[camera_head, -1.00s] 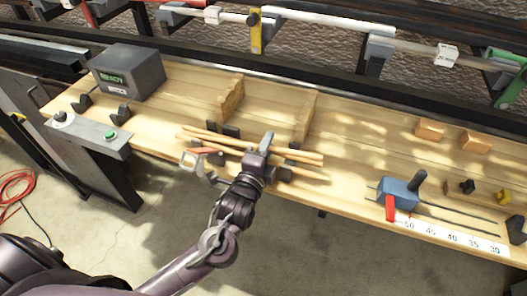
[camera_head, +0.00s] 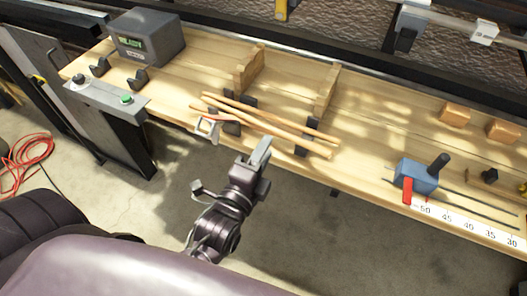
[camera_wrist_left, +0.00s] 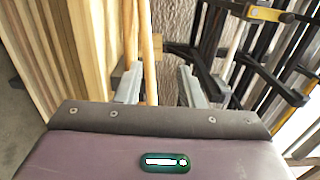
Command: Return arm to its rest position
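My left gripper (camera_head: 262,152) is in front of the bench's front edge in the head view, clear of the laths. The wooden laths (camera_head: 303,129) lie across dark supports near the bench's front edge, beyond the gripper. They also show beyond the fingers in the wrist view (camera_wrist_left: 148,45). My right gripper is not in view.
The bench (camera_head: 375,135) carries a grey box (camera_head: 147,38) with a green display, wooden stepped blocks (camera_head: 243,68) and a blue stop (camera_head: 415,177) by a numbered scale. A button panel (camera_head: 105,97) sits at left. A red cable (camera_head: 25,158) lies on the floor.

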